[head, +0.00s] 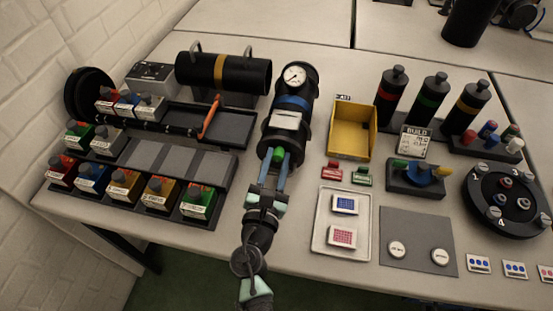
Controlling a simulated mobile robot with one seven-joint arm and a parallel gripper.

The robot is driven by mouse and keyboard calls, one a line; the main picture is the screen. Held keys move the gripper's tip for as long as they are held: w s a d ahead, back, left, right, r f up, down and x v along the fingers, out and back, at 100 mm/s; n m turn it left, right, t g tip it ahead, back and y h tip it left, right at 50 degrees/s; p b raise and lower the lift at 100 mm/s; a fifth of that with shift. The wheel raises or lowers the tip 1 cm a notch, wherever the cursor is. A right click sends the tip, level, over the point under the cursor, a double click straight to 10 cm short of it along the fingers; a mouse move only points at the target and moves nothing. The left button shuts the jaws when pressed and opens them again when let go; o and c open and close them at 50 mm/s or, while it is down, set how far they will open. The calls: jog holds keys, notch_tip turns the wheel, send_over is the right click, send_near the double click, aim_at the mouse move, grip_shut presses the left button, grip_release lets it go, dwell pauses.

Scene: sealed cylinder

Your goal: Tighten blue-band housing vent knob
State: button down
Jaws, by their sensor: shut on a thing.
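The blue-band housing (292,103) is a black cylinder in the middle of the table, with a round white gauge (295,76) at its far end and a white label below the blue band. A green knob (279,154) sits at its near end and looks like the vent knob. My gripper (276,160) reaches in from the front with its two blue-grey fingers on either side of the green knob, shut on it. The fingers hide the knob's sides. How far the knob is turned cannot be told.
Left stand several coloured boxes (124,185), a black tray with an orange-handled tool (210,117), and a yellow-band cylinder (220,73). Right are a yellow bin (350,128), a white tray (342,251), a grey mat (418,240) and a round black plate (505,200).

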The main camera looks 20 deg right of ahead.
jog(key=c, duration=0.6)
grip_release()
jog(key=v, duration=1.3)
jog(key=shift+w, duration=0.1)
